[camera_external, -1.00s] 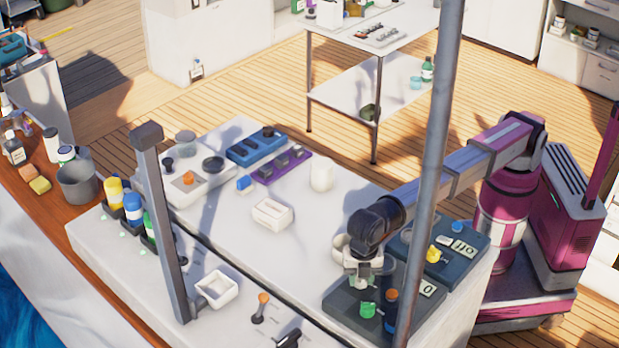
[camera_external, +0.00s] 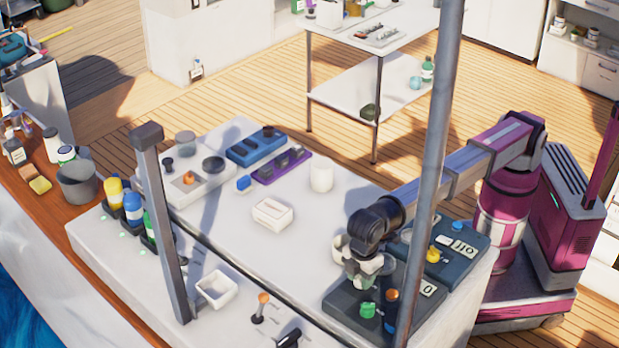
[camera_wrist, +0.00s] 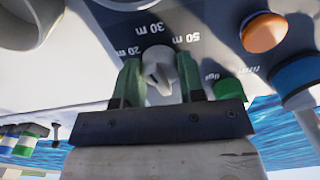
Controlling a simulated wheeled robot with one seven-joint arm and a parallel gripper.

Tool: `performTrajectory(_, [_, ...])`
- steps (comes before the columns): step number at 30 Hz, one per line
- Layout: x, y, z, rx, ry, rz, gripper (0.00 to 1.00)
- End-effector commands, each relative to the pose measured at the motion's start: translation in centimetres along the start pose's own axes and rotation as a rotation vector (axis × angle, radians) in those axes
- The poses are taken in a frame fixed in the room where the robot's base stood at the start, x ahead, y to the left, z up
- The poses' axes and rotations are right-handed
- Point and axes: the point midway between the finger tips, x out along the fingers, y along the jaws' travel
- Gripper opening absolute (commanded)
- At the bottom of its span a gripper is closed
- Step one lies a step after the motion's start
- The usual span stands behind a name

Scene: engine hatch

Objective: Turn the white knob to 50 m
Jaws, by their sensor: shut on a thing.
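The white knob (camera_wrist: 158,62) is on a dark panel (camera_wrist: 215,22) in the wrist view, with the marks 20 m, 30 m and 50 m printed around its far side. My gripper (camera_wrist: 160,74) is shut on the knob, with one green finger on each side of it. I cannot tell for certain which mark the knob points to. In the external view my gripper (camera_external: 362,273) reaches down onto the dark panel (camera_external: 343,302) at the front right of the white hatch top. The knob is hidden there by the gripper.
An orange knob (camera_wrist: 264,32), a blue knob (camera_wrist: 296,76) and a green knob (camera_wrist: 229,89) are close by on the right in the wrist view. A grey post (camera_external: 430,180) stands in front of my arm. The middle of the hatch top (camera_external: 325,225) is mostly clear.

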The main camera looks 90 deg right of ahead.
Motion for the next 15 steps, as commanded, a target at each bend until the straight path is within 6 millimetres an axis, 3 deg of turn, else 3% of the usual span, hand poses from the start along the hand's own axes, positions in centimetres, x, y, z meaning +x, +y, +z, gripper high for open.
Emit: performTrajectory(15, [-0.06,-0.01,-0.02,0.491,0.001,0.0,0.13])
